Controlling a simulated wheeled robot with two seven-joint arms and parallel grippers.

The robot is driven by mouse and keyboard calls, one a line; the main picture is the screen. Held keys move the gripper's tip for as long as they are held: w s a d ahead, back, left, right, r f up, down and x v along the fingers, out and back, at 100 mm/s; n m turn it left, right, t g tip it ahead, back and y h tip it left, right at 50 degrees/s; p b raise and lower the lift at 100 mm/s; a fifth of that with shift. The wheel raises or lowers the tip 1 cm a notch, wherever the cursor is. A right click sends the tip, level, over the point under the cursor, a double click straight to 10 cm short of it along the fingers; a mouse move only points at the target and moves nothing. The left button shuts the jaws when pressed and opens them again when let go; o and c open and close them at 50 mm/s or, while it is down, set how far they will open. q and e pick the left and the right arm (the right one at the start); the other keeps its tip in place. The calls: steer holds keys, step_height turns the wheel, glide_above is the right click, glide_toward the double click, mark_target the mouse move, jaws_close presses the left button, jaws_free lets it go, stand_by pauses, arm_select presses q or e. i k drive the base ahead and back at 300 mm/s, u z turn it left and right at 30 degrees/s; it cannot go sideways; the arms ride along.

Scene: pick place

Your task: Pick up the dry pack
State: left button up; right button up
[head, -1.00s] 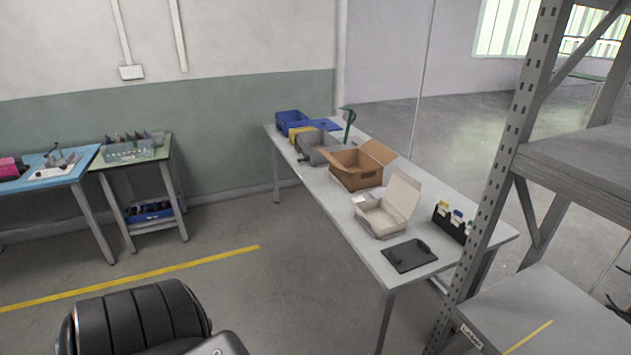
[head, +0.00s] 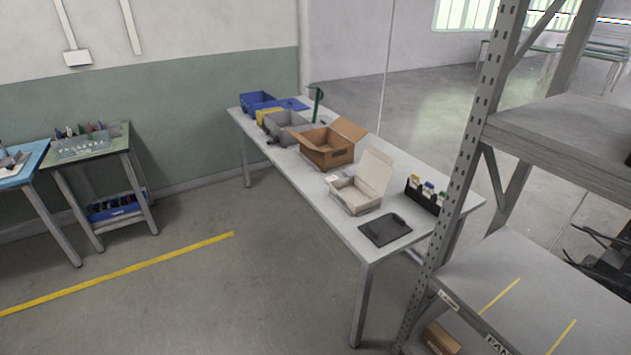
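I cannot make out a dry pack for certain in the head view. A long grey table (head: 310,190) holds an open brown cardboard box (head: 328,150) and an open white box (head: 355,196). A small pale item (head: 331,178) lies beside the white box, too small to identify. A black holder (head: 424,197) with several yellow, blue and green-labelled items stands at the table's right side. Neither of my grippers is in view.
A metal shelf rack (head: 470,150) stands at the right, close to the table's near end. Blue (head: 258,102) and grey bins (head: 284,127) and a black clipboard (head: 385,230) are on the table. Open floor (head: 240,290) lies left of it, with a yellow line.

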mark_target(330, 179)
steer(key=z, duration=0.35)
steer(key=i, duration=0.95)
steer(key=z, duration=0.25)
